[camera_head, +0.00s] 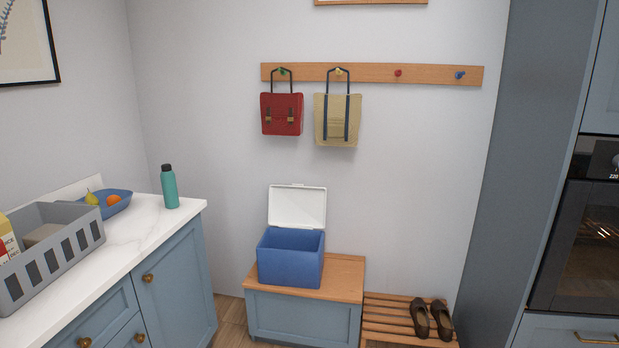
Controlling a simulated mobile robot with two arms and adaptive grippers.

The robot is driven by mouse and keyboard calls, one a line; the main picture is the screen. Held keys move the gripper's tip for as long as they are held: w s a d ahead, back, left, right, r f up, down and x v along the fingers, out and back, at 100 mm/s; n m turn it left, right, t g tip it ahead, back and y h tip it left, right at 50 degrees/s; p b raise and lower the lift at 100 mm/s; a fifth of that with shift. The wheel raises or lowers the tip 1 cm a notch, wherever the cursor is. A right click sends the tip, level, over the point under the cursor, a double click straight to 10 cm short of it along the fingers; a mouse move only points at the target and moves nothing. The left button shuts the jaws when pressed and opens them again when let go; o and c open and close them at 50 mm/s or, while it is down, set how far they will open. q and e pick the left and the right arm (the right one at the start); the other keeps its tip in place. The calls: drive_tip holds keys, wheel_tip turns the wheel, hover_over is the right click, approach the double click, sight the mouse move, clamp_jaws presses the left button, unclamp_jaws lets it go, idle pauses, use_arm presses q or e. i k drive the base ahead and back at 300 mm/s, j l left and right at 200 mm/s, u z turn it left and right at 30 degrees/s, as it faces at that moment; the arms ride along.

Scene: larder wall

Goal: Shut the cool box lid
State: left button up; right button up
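The blue cool box (290,264) stands on the wooden top of a low bench against the back wall. Its white lid (297,207) is open, raised nearly upright at the back of the box. The inside of the box is mostly hidden behind its front wall. Neither of my grippers shows in the head view.
The bench (343,272) has bare wood to the right of the box. A slatted rack (385,321) with brown shoes (441,319) stands right of it. A counter (137,238) at left holds a grey crate (86,238), a blue bowl (119,204) and a green bottle (169,189).

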sight(296, 206)
drive_tip(key=i+z, duration=0.15)
drive_tip(key=i, duration=0.3)
drive_tip(key=i+j+z, duration=0.1)
drive_tip(key=i, duration=0.35)
drive_tip(key=i+j+z, duration=0.15)
drive_tip(key=i, duration=0.3)
drive_tip(key=i+j+z, duration=0.1)
drive_tip(key=i, duration=0.35)
